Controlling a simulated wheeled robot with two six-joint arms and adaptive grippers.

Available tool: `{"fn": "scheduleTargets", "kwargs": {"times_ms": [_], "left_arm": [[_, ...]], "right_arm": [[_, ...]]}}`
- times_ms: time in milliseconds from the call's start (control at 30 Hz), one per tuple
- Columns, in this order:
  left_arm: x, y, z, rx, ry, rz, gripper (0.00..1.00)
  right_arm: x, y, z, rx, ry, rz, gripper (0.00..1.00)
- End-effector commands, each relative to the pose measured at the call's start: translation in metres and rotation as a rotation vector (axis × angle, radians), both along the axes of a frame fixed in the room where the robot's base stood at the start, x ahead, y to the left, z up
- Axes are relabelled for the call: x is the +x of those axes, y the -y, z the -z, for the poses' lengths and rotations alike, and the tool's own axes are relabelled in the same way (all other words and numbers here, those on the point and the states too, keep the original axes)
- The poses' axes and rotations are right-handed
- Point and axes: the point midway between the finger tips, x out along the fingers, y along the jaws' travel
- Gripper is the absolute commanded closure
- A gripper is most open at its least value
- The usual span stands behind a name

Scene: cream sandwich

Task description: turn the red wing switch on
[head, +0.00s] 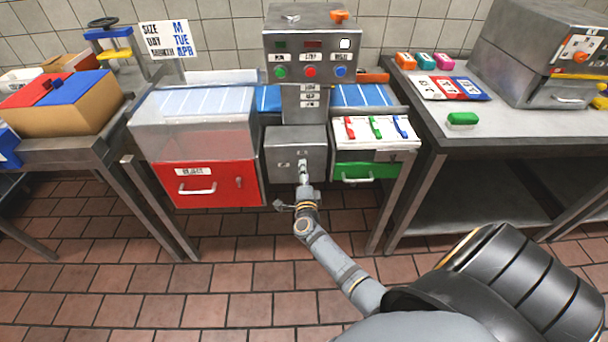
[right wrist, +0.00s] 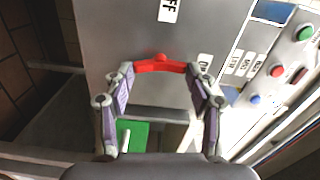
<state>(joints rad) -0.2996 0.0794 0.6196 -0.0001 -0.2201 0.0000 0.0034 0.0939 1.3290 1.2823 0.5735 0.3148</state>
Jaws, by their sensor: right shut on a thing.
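The red wing switch (right wrist: 160,66) sits on the front of a grey metal box (right wrist: 125,40), which also shows in the head view (head: 285,142). Its red wings stretch sideways between the fingertips of my right gripper (right wrist: 161,71), with a small red nub at the middle. The gripper is shut on the switch. An OFF label (right wrist: 169,10) is above it and an ON label (right wrist: 205,62) to its right. In the head view my right gripper (head: 303,172) is at the box front and hides the switch. My left gripper is not in view.
A control panel (head: 310,58) with coloured buttons stands above the box. A red drawer (head: 215,192) is to the left and a green drawer (head: 377,169) to the right. Side tables stand at both sides. The tiled floor (head: 230,270) in front is clear.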

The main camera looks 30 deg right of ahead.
Motion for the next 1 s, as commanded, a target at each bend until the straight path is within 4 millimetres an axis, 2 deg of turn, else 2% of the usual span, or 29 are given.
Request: {"fn": "scheduleTargets", "kwargs": {"times_ms": [333, 867, 900, 1000], "left_arm": [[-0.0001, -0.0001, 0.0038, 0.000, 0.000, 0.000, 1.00], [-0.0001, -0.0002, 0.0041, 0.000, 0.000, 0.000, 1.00], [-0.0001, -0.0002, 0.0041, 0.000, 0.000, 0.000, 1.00], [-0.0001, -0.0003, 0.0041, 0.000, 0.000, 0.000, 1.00]], "right_arm": [[-0.0006, 0.0001, 0.0020, 0.111, 0.066, 0.000, 0.75], [-0.0007, -0.0001, 0.0021, 0.131, 0.077, 0.000, 0.75], [-0.0008, -0.0001, 0.0022, 0.131, 0.077, 0.000, 0.41], [-0.0007, -0.0001, 0.0020, 0.131, 0.077, 0.000, 0.27]]}}
